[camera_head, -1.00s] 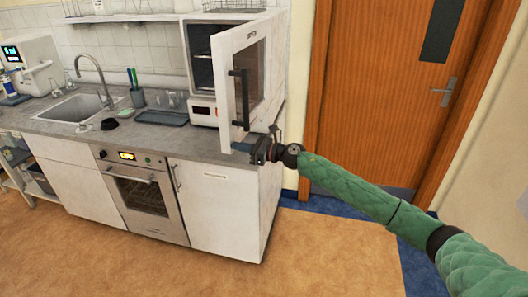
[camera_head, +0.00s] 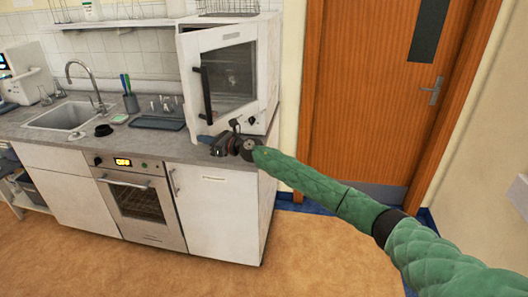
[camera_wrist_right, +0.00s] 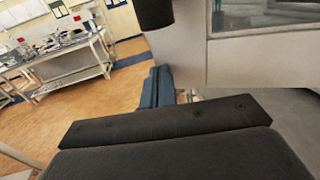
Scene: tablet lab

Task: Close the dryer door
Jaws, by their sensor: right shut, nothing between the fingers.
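The dryer (camera_head: 270,60) is a white box on the right end of the counter. Its white door (camera_head: 189,68) has a dark window and a black vertical handle (camera_head: 205,95) on the left side. The door stands partly open, its handle side swung out from the body. My right gripper (camera_head: 205,140) is shut and empty at the door's lower left corner, just above the counter. In the right wrist view its blue fingers (camera_wrist_right: 157,88) are together beside the door's pale panel (camera_wrist_right: 235,62); whether they touch it I cannot tell. My left gripper is not in view.
An oven (camera_head: 140,200) is built in below. A wooden room door (camera_head: 385,90) stands right. The floor in front is clear.

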